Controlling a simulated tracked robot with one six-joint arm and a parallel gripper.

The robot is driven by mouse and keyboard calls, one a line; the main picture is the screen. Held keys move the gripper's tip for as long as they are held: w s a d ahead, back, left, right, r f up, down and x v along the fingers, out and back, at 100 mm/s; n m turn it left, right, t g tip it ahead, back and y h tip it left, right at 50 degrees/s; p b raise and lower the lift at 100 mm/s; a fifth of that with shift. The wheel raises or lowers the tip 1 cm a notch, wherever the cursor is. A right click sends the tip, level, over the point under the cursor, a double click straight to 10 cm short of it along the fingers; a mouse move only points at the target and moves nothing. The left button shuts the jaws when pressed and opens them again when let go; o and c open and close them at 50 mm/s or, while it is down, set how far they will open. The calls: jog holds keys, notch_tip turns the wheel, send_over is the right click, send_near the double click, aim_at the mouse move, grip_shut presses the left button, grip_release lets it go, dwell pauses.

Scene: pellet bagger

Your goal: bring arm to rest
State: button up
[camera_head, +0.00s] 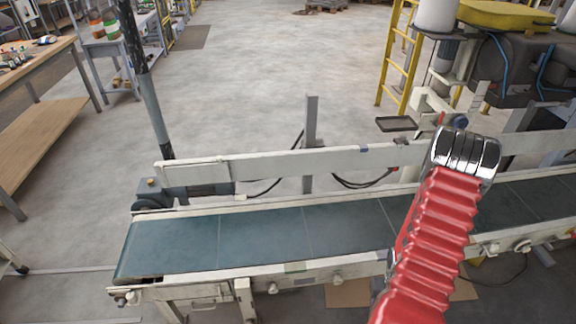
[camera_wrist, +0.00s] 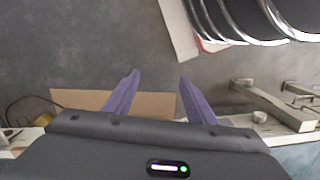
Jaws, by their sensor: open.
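My gripper (camera_wrist: 155,88) shows in the wrist view with two purple fingers spread apart and nothing between them. It faces down over the grey floor and a flat brown cardboard piece (camera_wrist: 155,104), near the conveyor's edge. In the head view my red ribbed arm, with a shiny metal joint, reaches up across the right part of the conveyor (camera_head: 262,236). The gripper itself does not show in the head view.
The conveyor's blue-green belt is empty, with a pale rail (camera_head: 300,162) behind it. A yellow ladder (camera_head: 396,58) and machinery stand at the back right. A wooden workbench (camera_head: 40,70) stands at the left. The floor behind the conveyor is mostly clear.

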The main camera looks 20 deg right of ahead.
jog(key=w+a+r, duration=0.2)
jog(key=a+r, duration=0.1)
jog(key=r, duration=0.5)
jog(key=w+a+r, duration=0.2)
jog(key=a+r, duration=0.1)
jog(key=r, duration=0.5)
jog(key=w+a+r, duration=0.2)
jog(key=a+r, duration=0.1)
jog(key=r, duration=0.5)
jog(key=a+r+n+t, duration=0.6)
jog(key=a+r, duration=1.7)
jog(key=r, duration=0.3)
jog(key=shift+w+r+t, duration=0.2)
jog(key=shift+r+t, duration=0.05)
jog(key=shift+t, duration=0.15)
